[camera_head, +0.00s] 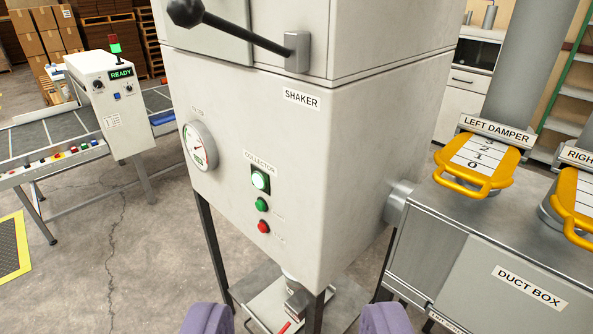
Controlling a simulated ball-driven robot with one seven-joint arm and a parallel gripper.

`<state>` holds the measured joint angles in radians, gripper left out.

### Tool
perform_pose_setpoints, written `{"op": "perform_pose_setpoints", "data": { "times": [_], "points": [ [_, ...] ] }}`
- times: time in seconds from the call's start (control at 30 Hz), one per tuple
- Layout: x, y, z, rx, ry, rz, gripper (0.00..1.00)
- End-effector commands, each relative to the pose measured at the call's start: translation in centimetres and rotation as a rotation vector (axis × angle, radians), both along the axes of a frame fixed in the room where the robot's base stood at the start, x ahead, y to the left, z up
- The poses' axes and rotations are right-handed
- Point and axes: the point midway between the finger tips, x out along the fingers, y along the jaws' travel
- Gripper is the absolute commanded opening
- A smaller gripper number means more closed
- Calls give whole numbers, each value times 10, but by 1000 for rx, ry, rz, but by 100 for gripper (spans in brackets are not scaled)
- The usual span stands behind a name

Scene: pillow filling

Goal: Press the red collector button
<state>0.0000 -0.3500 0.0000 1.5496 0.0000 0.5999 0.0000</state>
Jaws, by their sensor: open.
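The red collector button (263,227) is on the front face of the grey shaker cabinet (330,160), at the picture's centre. A green button (262,204) sits just above it, and a lit whitish-green lamp (260,180) above that, under the COLLECTOR label. My gripper (297,325) shows at the bottom edge as two purple fingertips set wide apart, open with nothing between them. The fingertips appear below the red button in the picture and apart from it. The button is fully visible.
A filter gauge (200,146) is left of the buttons; a black-knobbed lever (235,28) crosses the cabinet's top. The duct box (500,270) with yellow damper handles (475,165) stands right. A conveyor with a READY panel (112,95) stands left. Open concrete floor lies front left.

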Motion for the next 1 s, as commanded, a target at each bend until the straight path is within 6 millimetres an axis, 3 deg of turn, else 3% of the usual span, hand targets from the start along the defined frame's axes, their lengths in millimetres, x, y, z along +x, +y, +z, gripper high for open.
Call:
{"op": "perform_pose_setpoints", "data": {
  "times": [0.03, 0.2, 1.0],
  "points": [
    [0, 0, 1, 0, 0, 0, 40],
    [0, 0, 1, 0, 0, 0, 1],
    [0, 0, 1, 0, 0, 0, 0]
  ]
}}
